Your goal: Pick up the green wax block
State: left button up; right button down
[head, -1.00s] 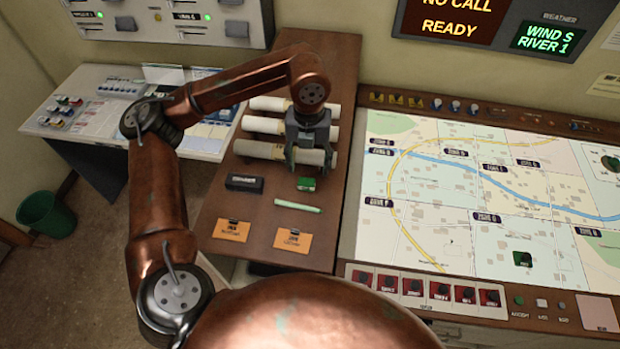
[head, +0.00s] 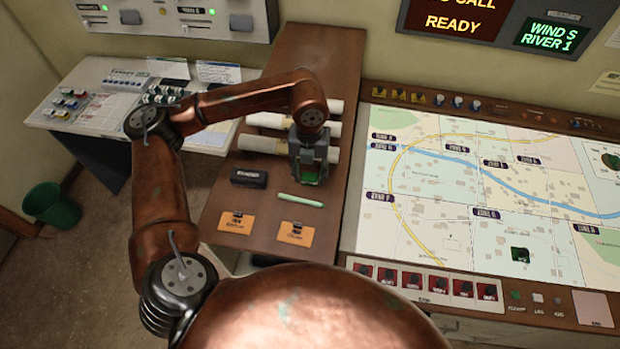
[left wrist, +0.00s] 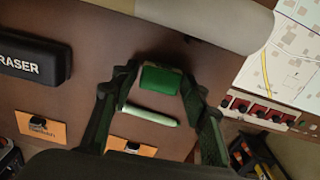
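The green wax block (head: 311,177) is at the fingertips of my left gripper (head: 311,172) in the head view, over the brown desk (head: 262,205). In the left wrist view the green block (left wrist: 160,79) lies between the two fingertips (left wrist: 160,74), which sit close against its two sides. The gripper looks shut on it. I cannot tell whether the block is clear of the desk. The fingers partly hide the block in the head view. My right gripper is in no view.
A pale green stick (head: 301,200) lies just in front of the block. A black eraser (head: 249,179) lies to the left, with two orange cards (head: 237,222) in front. White paper rolls (head: 262,145) lie behind. The map console (head: 455,230) is to the right.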

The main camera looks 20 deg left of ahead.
pick_arm(q)
jog(key=c, duration=0.8)
jog(key=shift+c, duration=0.2)
jog(key=shift+r, duration=0.15)
jog(key=shift+w+r+b, duration=0.1)
jog(key=shift+r+b, duration=0.35)
jog(key=shift+r, duration=0.15)
jog(key=s+d+r+b, duration=0.4)
jog(key=s+d+r, duration=0.5)
jog(key=s+r, duration=0.1)
jog(key=shift+s+d+r, duration=0.2)
jog(key=shift+s+r, duration=0.15)
jog(key=shift+r, duration=0.4)
